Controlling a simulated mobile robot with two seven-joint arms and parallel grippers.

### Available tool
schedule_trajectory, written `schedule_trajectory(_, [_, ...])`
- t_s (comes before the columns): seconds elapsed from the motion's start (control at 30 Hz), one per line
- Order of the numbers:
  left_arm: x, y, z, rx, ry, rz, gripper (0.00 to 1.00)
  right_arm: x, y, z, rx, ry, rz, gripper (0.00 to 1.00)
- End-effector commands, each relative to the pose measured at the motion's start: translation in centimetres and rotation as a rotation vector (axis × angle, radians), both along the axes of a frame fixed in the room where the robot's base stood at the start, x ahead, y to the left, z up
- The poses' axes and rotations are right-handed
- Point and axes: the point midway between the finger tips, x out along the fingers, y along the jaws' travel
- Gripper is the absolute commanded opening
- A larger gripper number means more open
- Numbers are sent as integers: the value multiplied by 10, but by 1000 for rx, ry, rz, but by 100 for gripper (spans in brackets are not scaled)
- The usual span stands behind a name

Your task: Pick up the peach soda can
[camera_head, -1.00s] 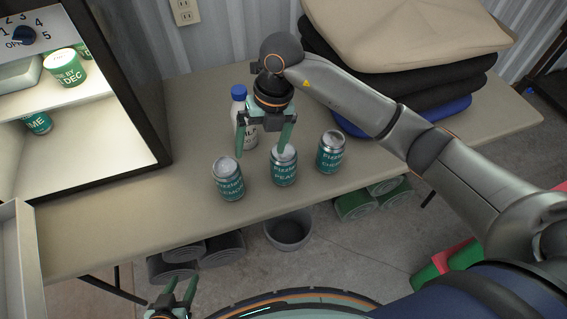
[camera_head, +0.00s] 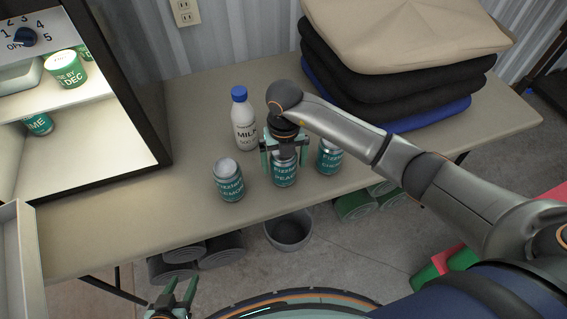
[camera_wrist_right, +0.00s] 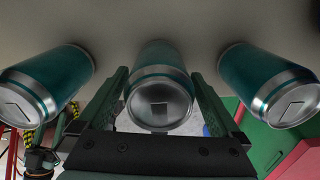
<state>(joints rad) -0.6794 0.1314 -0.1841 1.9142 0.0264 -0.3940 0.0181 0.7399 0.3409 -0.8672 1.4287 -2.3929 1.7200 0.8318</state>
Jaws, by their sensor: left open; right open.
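The peach soda can (camera_head: 285,176) is teal with a silver top and stands upright on the table, in the middle of three cans. My right gripper (camera_head: 284,160) is open and lowered over it, with one finger on each side. In the right wrist view the middle can (camera_wrist_right: 158,85) sits between the two open fingers (camera_wrist_right: 160,95). I cannot tell whether the fingers touch it. My left gripper (camera_head: 176,298) is open and empty at the bottom left of the head view, below the table edge.
A lemon can (camera_head: 229,181) stands to the left, and another teal can (camera_head: 329,157) stands close on the right. A milk bottle (camera_head: 243,120) with a blue cap stands behind. Folded cloths (camera_head: 400,80) fill the back right. An open lit cabinet (camera_head: 110,150) is at the left.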

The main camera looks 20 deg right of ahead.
Motion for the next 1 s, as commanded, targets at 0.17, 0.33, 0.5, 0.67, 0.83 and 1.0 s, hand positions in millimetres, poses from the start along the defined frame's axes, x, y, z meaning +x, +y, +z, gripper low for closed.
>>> schedule_trajectory(0.17, [0,0,-1,0,0,0,50,0,1,-15,2,-1,1,100])
schedule_trajectory(0.33, [0,0,-1,0,0,0,50,0,1,-16,2,-1,1,100])
schedule_trajectory(0.5, [0,0,-1,0,0,0,50,0,1,-16,2,-1,1,86])
schedule_trajectory(0.67, [0,0,-1,0,0,0,50,0,1,-15,2,-1,1,68])
schedule_trajectory(0.83, [0,0,-1,0,0,0,50,0,1,-15,2,-1,0,49])
schedule_trajectory(1.0, [0,0,-1,0,0,0,50,1,1,-15,2,-1,0,30])
